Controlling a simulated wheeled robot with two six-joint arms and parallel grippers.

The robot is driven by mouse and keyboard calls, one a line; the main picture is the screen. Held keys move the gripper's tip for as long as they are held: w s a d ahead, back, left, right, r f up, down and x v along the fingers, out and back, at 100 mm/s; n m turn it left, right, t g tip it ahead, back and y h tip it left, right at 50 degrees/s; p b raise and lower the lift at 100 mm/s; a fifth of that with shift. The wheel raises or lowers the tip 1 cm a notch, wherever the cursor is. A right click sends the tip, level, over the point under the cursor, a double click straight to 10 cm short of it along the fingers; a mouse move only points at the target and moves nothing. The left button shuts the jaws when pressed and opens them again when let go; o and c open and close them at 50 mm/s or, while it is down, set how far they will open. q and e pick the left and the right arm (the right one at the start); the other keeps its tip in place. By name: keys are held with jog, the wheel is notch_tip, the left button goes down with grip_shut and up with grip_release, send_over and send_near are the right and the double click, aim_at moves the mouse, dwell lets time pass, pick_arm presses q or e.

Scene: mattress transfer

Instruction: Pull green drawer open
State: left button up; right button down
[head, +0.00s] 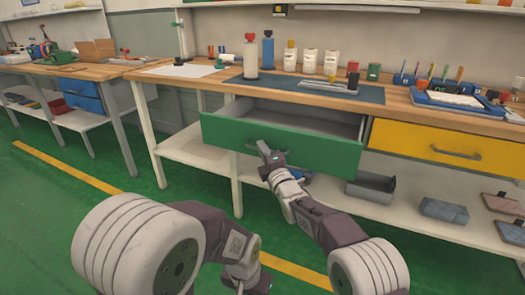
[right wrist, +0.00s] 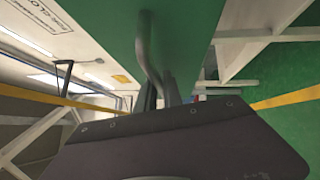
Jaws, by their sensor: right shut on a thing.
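The green drawer (head: 285,143) under the workbench is pulled out, and its grey inside (head: 305,117) shows empty where visible. My right gripper (head: 265,153) is at the middle of the drawer front, shut on the drawer's handle. In the right wrist view the grey handle (right wrist: 147,50) runs down between the fingers (right wrist: 160,92), against the green drawer front (right wrist: 115,25). My left gripper (head: 250,284) is low at the bottom edge of the head view, away from the drawer; its fingers are cut off, so its opening does not show.
A yellow drawer (head: 440,143) is shut to the right. Bottles and tools stand on the workbench top (head: 170,73). Grey bins (head: 371,187) sit on the lower shelf (head: 415,218). Green floor (head: 60,215) is clear in front and left.

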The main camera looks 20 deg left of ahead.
jog(key=c, duration=1.5)
grip_release()
jog(key=v, duration=0.9)
